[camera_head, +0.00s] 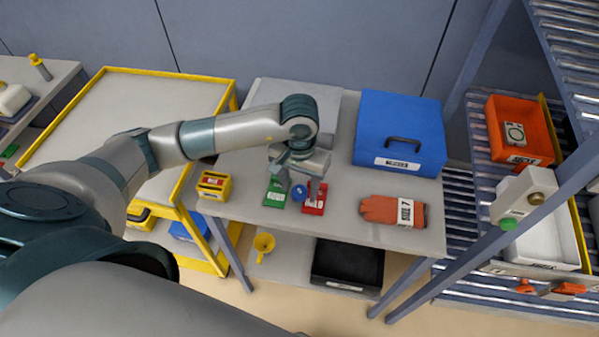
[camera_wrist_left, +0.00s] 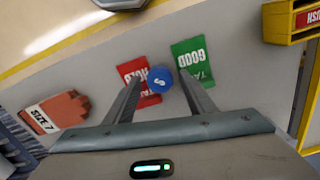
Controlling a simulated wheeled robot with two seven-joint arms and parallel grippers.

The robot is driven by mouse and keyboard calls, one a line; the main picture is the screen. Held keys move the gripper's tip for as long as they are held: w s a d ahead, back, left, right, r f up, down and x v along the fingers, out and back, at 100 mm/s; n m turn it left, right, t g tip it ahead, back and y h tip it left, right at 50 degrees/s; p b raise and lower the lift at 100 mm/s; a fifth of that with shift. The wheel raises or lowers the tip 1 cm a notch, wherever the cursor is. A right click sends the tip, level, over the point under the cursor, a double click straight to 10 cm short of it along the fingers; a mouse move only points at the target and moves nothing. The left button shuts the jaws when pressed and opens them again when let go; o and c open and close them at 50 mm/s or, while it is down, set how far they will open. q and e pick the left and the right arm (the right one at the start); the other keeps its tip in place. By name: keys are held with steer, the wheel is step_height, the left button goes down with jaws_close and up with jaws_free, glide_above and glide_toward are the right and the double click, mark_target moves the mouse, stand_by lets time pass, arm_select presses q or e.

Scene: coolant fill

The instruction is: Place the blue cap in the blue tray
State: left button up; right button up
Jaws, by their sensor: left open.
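The blue cap (camera_head: 298,193) is a small round piece near the front of the grey table, between a green tag and a red tag. My left gripper (camera_head: 297,188) is over it, pointing down, with its fingers apart. In the left wrist view the blue cap (camera_wrist_left: 160,79), with a white mark on top, shows between the two open fingertips (camera_wrist_left: 159,84). I cannot tell whether the fingers touch it. A blue open container (camera_head: 190,228), possibly the blue tray, is partly visible on the yellow cart's lower level. My right gripper is not in view.
A blue case with a handle (camera_head: 400,130), an orange glove (camera_head: 380,209) and a yellow-red box (camera_head: 214,185) stand on the table. A yellow funnel (camera_head: 264,242) and black tray (camera_head: 347,267) are below. The yellow-edged cart top (camera_head: 130,115) is clear.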

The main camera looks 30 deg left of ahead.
mark_target(300, 190)
arm_select(q)
steer(key=shift+r, duration=0.2)
step_height(300, 190, up, 12)
steer(key=b, duration=0.5)
steer(key=shift+f, duration=0.15)
